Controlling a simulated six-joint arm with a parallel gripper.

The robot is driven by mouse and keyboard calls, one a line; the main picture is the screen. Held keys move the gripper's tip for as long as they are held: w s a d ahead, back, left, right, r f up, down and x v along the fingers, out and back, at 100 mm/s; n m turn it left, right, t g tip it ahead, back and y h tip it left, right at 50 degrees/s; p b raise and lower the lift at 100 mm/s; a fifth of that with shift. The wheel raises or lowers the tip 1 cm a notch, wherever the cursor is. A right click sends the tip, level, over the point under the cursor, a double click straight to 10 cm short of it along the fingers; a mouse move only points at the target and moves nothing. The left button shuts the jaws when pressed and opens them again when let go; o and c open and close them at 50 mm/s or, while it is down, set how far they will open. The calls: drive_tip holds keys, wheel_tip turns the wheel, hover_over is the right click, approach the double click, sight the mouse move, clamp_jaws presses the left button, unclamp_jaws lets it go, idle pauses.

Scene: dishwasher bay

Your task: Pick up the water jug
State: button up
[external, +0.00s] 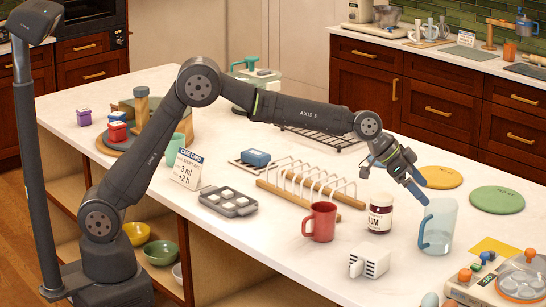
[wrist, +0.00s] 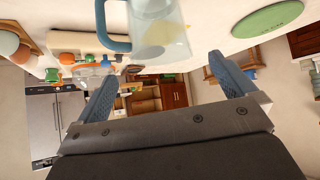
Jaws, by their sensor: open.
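The water jug (external: 440,225) is a clear, pale blue pitcher with a blue handle on its left side. It stands upright on the white counter at the right in the external view. In the wrist view the jug (wrist: 160,28) shows at the top centre, its blue handle to the left. My gripper (external: 420,192) is open and empty, above and just left of the jug near its rim. In the wrist view its two blue fingers (wrist: 170,75) are spread wide, with the jug beyond them and not clasped. I cannot tell whether a finger touches the rim.
A dark PLUM jar (external: 380,213) and a red mug (external: 320,222) stand left of the jug. A white block-like item (external: 369,262) lies in front. Orange (external: 441,177) and green (external: 497,199) discs lie behind. An appliance (external: 500,283) sits at the front right.

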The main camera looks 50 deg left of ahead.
sight(440, 210)
drive_tip(key=x, duration=0.9)
drive_tip(key=shift+s+f, duration=0.1)
drive_tip(key=shift+f, duration=0.05)
drive_tip(key=c, duration=1.2)
drive_tip(key=shift+c, duration=1.3)
drive_tip(key=shift+r, duration=0.25)
